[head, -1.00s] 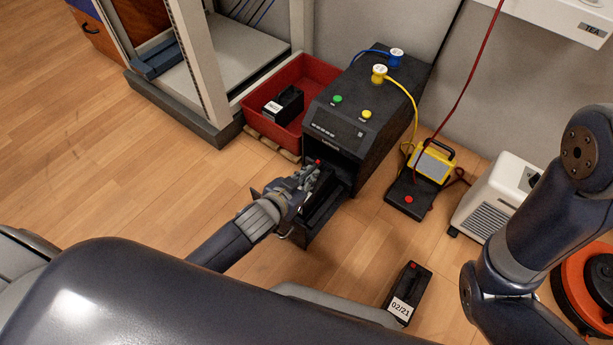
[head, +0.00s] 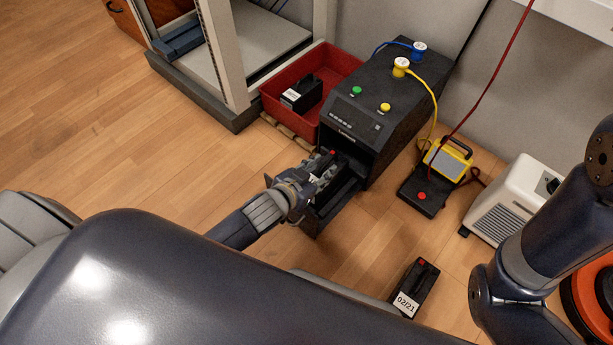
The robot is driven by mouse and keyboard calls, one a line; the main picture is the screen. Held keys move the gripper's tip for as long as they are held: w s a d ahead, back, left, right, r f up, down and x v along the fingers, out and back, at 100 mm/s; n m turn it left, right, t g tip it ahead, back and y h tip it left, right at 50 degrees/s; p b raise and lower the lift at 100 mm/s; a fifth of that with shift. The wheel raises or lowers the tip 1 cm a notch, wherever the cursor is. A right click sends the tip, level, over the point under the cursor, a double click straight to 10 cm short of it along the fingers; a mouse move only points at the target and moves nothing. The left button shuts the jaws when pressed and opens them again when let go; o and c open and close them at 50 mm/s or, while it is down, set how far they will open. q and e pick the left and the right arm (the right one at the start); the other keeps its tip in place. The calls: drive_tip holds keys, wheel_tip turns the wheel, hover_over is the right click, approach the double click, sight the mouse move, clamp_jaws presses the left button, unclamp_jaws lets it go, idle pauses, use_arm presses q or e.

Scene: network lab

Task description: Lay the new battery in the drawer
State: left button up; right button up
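The black power unit (head: 385,112) stands on the floor with its front drawer (head: 316,222) pulled out. My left gripper (head: 322,170) is at the drawer, over a dark battery (head: 333,153) with a red spot on its end. The battery sits in or just over the drawer. The fingers overlap it, and I cannot tell whether they grip it. Another black battery (head: 417,279), labelled 02/21, lies on the floor to the right. A third battery (head: 301,92) with a white label is in the red crate (head: 284,113). My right gripper is out of view.
A yellow-and-grey device (head: 447,160) and a black block with a red button (head: 421,198) stand right of the unit. A white heater-like box (head: 512,212) is farther right. A rack frame (head: 222,60) stands at the left. Yellow, blue and red cables run near the unit.

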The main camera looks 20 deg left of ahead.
use_arm(q)
drive_tip(key=v, duration=1)
drive_tip(key=shift+r, duration=0.25)
